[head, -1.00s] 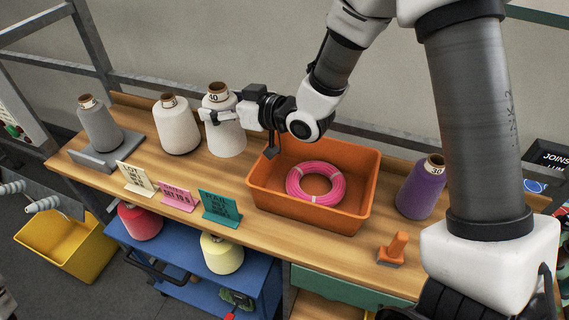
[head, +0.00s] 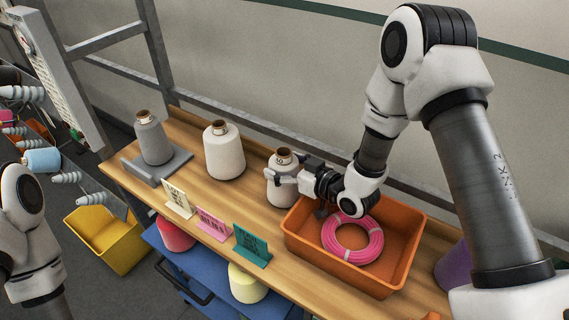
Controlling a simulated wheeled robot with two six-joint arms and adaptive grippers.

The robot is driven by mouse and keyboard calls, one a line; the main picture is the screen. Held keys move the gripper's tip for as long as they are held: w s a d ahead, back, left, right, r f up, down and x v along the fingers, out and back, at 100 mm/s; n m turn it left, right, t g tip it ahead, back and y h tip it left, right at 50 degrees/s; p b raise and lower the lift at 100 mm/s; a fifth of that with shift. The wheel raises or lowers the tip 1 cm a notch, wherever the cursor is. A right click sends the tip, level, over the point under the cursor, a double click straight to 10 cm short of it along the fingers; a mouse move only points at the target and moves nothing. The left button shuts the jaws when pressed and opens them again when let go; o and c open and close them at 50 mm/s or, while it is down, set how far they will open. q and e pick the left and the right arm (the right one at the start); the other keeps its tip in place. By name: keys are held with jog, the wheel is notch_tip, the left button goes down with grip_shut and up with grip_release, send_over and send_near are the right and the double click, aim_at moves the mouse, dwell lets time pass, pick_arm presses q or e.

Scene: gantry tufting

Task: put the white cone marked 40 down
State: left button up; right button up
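The white cone marked 40 (head: 281,194) is upright toward the back of the wooden workbench (head: 205,200), just left of the orange bin. Its base appears to be at the bench top; any small gap cannot be told. Its brown tube end shows at the top, and the number is too small to read now. My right gripper (head: 284,177) reaches in from the right with its fingers around the cone's upper body and looks shut on it. The far finger is partly hidden. Part of my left arm shows at the left edge; its gripper is out of view.
Another white cone (head: 224,154) stands to the left, and a grey cone (head: 154,142) stands on a grey stand (head: 172,166). Cream (head: 178,198), pink (head: 213,224) and teal (head: 252,246) cards line the front. The orange bin (head: 382,281) holds a pink coil (head: 330,235).

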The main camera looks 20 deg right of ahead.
jog(key=shift+s+a+r, duration=0.1)
jog(key=shift+a, duration=0.15)
jog(key=shift+w+d, duration=0.2)
jog(key=shift+d, duration=0.05)
jog(key=shift+s+d, duration=0.1)
jog(key=shift+d, duration=0.05)
jog(key=b+v, duration=0.1)
jog(key=v, duration=0.1)
jog(key=b+v, duration=0.1)
jog(key=v, duration=0.1)
jog(key=shift+s, duration=0.4)
send_near(295, 171)
jog(key=shift+w+a+b, duration=0.4)
jog(key=shift+w+a, duration=0.1)
jog(key=shift+w, duration=0.15)
